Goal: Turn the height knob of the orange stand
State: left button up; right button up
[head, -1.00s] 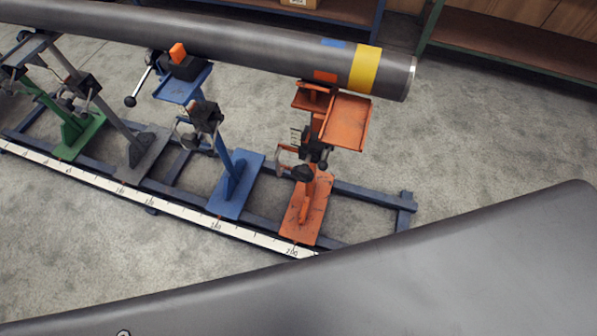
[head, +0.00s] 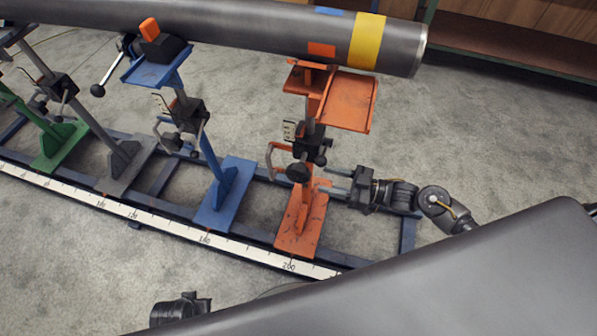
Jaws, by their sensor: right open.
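The orange stand (head: 297,228) stands on the rail frame, its tilted top plate (head: 348,101) just below the pipe's end. A dark round knob (head: 298,172) sits low on the front of its black column clamp, with smaller dark knobs (head: 320,158) to its right. I cannot tell for certain which is the height knob. My right gripper (head: 335,181) is right of the orange column, a little below the knob, its two grey fingers pointing left. It is open and empty, apart from the knob. A black part of my left arm (head: 178,310) shows at the bottom; its jaws are not visible.
The grey pipe (head: 240,30) with a yellow band (head: 366,41) runs across the top. A blue stand (head: 223,196), a grey stand (head: 127,166) and a green stand (head: 58,146) are to the left. A white scale strip (head: 160,220) lines the front. Floor at right is clear.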

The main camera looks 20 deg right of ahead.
aim_at(298, 173)
jog(key=x, duration=0.9)
jog(key=shift+w+a, duration=0.15)
jog(key=c, duration=0.9)
jog(key=shift+f, duration=0.1)
jog(key=shift+c, duration=0.4)
